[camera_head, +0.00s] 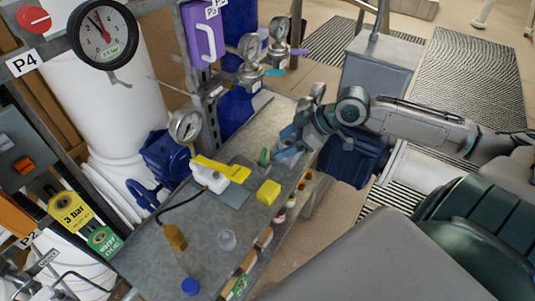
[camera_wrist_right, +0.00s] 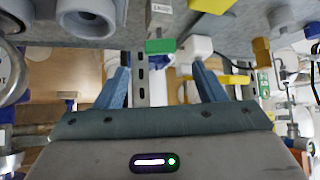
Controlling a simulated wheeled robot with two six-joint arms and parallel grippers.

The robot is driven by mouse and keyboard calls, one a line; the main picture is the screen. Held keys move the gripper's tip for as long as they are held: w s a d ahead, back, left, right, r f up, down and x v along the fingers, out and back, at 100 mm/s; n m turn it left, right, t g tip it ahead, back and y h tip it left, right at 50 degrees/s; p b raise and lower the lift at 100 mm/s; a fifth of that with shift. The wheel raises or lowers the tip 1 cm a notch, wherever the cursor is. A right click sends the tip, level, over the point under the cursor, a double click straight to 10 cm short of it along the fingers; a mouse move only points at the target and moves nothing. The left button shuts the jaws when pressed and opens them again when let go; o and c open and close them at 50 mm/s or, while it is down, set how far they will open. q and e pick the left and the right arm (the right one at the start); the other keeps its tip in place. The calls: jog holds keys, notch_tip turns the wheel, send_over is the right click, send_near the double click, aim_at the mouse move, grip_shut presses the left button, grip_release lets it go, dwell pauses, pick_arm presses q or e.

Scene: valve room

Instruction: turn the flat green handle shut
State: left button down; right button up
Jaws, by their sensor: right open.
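The flat green handle (camera_head: 263,157) is small in the head view, above the grey bench just left of my right gripper. In the right wrist view the green piece (camera_wrist_right: 160,46) shows between and just beyond the fingertips. My right gripper (camera_head: 277,147) reaches in from the right with its blue fingers pointing toward the handle. In the wrist view the fingers (camera_wrist_right: 160,70) are spread wide, with nothing held between them. I cannot tell whether a finger touches the handle. My left gripper is not in view.
A yellow flat handle (camera_head: 222,168) on a white valve body and a yellow block (camera_head: 268,192) are close by on the bench (camera_head: 210,250). A gauge (camera_head: 185,126) stands to the left. Bottles line the bench's right edge. A grey cabinet (camera_head: 380,68) stands behind my right arm.

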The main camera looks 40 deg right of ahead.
aim_at(265, 153)
jog(key=shift+x, duration=3.4)
jog(key=shift+a, duration=0.1)
jog(key=shift+c, duration=0.2)
